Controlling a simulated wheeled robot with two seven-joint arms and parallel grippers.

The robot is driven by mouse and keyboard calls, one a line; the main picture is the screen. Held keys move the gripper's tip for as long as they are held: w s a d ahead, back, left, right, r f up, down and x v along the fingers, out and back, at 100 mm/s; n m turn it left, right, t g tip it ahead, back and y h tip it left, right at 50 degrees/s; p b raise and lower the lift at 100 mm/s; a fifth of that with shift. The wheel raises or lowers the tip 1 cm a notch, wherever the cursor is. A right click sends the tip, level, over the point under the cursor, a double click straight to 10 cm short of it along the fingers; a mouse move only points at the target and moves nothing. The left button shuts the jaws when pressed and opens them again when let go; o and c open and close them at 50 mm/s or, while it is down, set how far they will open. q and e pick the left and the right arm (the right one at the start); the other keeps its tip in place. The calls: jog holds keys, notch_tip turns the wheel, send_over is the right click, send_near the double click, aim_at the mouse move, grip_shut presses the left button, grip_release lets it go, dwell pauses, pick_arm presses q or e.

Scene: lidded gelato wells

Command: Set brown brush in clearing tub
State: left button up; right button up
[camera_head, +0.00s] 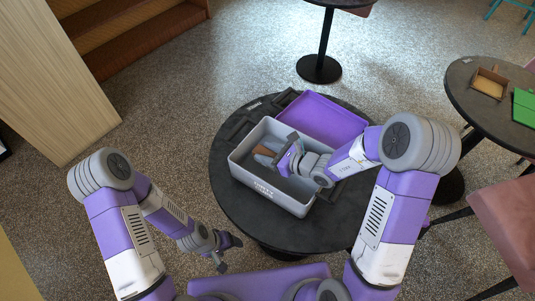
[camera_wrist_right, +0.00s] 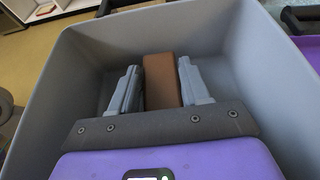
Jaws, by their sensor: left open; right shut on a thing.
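The grey clearing tub (camera_head: 248,182) stands on the round dark table, with lettering on its front wall. Its walls (camera_wrist_right: 90,55) surround my right gripper in the wrist view. My right gripper (camera_head: 265,157) reaches down inside the tub and is shut on the brown brush (camera_head: 261,150). In the wrist view the brush (camera_wrist_right: 162,82) shows as a plain brown block between the two grey fingers of my right gripper (camera_wrist_right: 160,88). Its lower part is hidden, so I cannot tell if it touches the tub floor. My left gripper (camera_head: 222,249) is open and empty, low at the table's left front.
A purple tray (camera_head: 335,118) lies behind the tub on the round table (camera_head: 232,200). Dark holders (camera_head: 240,128) sit at the table's back left. Another table (camera_head: 465,95) at right holds a cardboard box (camera_head: 490,83) and a green item (camera_head: 525,108). A pink chair (camera_head: 505,215) stands at right.

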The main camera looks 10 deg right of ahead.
jog(key=o, duration=1.1)
jog(key=shift+s+f, duration=0.3)
jog(key=shift+f, duration=0.5)
jog(key=shift+c, duration=0.2)
jog(key=shift+r+p, duration=0.25)
jog(key=shift+p, duration=0.05)
jog(key=p+v, duration=0.1)
jog(key=v, duration=0.3)
jog(key=r+p+v, duration=0.1)
jog(key=v, duration=0.1)
jog(key=shift+w+r+p, duration=0.15)
jog(key=shift+w+p, duration=0.05)
jog(key=shift+p, duration=0.15)
jog(key=shift+s+d+r, duration=0.25)
jog(key=shift+s+d, duration=0.2)
jog(key=shift+d, duration=0.05)
